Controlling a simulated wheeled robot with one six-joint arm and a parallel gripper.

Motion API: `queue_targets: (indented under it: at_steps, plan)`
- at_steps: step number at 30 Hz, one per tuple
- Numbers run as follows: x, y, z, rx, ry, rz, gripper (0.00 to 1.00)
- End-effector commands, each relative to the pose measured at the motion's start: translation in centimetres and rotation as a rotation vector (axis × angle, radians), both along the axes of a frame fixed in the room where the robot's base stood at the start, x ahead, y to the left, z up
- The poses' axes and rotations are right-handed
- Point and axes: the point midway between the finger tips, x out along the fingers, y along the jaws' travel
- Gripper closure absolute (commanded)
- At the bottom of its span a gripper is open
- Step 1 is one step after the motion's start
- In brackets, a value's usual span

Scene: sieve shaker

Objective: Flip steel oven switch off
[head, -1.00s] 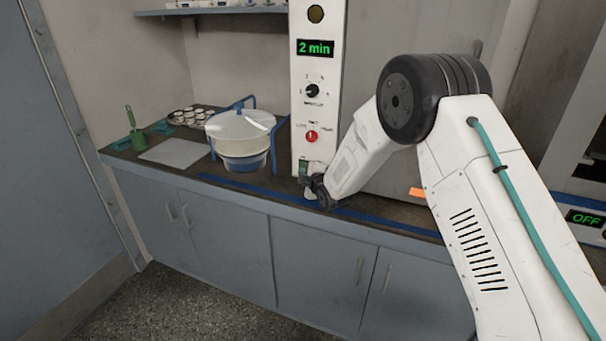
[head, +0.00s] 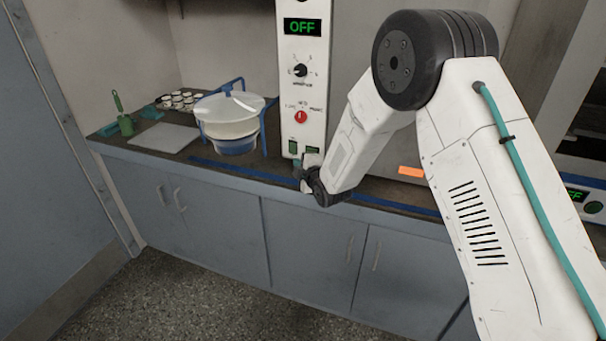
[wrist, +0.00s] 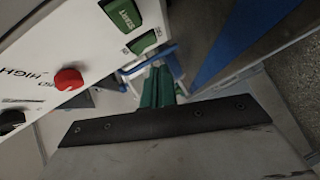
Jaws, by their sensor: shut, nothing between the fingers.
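The white control panel (head: 289,90) of the steel oven stands left of its large grey door. Its display (head: 302,27) reads OFF in green. My gripper (head: 309,166) is low at the panel's foot, just in front of the switches. Its green fingers (wrist: 157,80) are shut and empty, close to the second switch; contact cannot be told.
A white-lidded sieve pan in a blue frame (head: 240,112) stands left of the panel. Another appliance with a green display (head: 574,194) is at right.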

Motion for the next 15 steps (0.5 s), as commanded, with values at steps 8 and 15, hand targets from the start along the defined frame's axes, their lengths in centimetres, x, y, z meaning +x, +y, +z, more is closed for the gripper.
queue_targets:
  at_steps: [8, 15]
  plan:
    - [-4.9, -1.0, 0.3, 0.000, 0.000, 0.014, 1.00]
    - [-5.9, -1.6, 0.4, 0.001, 0.000, 0.012, 1.00]
